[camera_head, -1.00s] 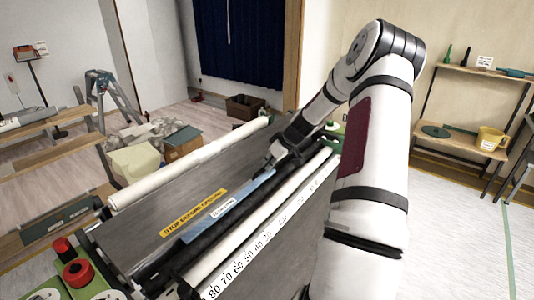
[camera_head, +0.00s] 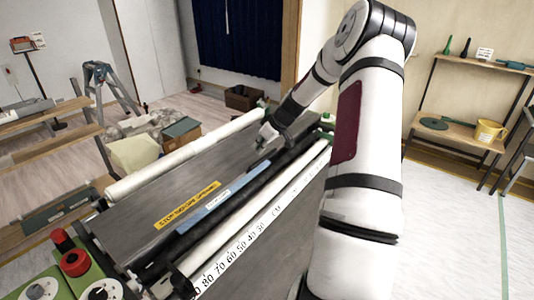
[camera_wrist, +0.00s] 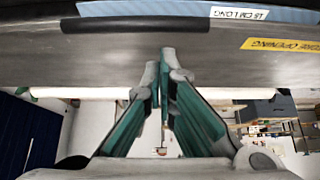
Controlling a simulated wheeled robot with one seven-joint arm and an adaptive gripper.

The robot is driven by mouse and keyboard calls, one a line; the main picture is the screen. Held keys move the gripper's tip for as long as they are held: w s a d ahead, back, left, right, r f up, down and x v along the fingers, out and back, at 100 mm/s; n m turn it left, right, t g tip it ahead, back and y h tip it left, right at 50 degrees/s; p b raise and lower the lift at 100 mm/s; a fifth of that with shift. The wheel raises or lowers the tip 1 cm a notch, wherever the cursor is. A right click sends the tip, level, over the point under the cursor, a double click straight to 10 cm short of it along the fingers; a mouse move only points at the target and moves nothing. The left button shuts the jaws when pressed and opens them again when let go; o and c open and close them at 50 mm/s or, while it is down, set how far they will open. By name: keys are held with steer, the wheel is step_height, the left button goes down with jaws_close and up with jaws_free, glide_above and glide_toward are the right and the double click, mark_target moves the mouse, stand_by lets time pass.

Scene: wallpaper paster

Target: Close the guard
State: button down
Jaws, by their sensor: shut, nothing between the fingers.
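The guard appears to be the broad dark grey panel (camera_head: 150,232) on the paster, with a yellow warning label (camera_head: 187,204) and a blue strip (camera_head: 222,191). It spans the top of the wrist view (camera_wrist: 240,65), where a black bar (camera_wrist: 135,24) and the labels show upside down. How far the panel is tilted is hard to tell.
A white roll (camera_head: 185,152) runs along the panel's left side. A white numbered scale (camera_head: 250,238) runs along its right. Red knobs (camera_head: 75,262) sit at the near left end. A shelf (camera_head: 455,132) stands at right; open floor lies between.

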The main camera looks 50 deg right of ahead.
steer(key=s+r, duration=0.4)
steer(key=s, duration=0.4)
steer(key=shift+s+d+r, duration=0.2)
steer(key=shift+s+d, duration=0.15)
steer(key=shift+s, duration=0.05)
steer(key=a+r+g, duration=0.1)
steer(key=a+r, duration=0.3)
steer(key=a, duration=0.5)
steer(key=s+a+r+n+g+h, duration=0.1)
steer(key=a+r, duration=0.4)
steer(key=a, duration=0.3)
steer(key=a+r+g, duration=0.1)
steer(key=a+r, duration=0.3)
steer(key=a, duration=0.5)
steer(key=s+a+r+m+t, duration=0.1)
steer(key=s+a+r, duration=0.2)
steer(key=s+a, duration=0.4)
steer(key=s+a+r+m, duration=0.1)
steer(key=s+a+r, duration=0.2)
steer(key=s+a, duration=0.5)
steer(key=s, duration=0.3)
steer(key=shift+a+r+t, duration=0.15)
steer(key=shift+r+t, duration=0.2)
steer(key=shift+t, duration=0.05)
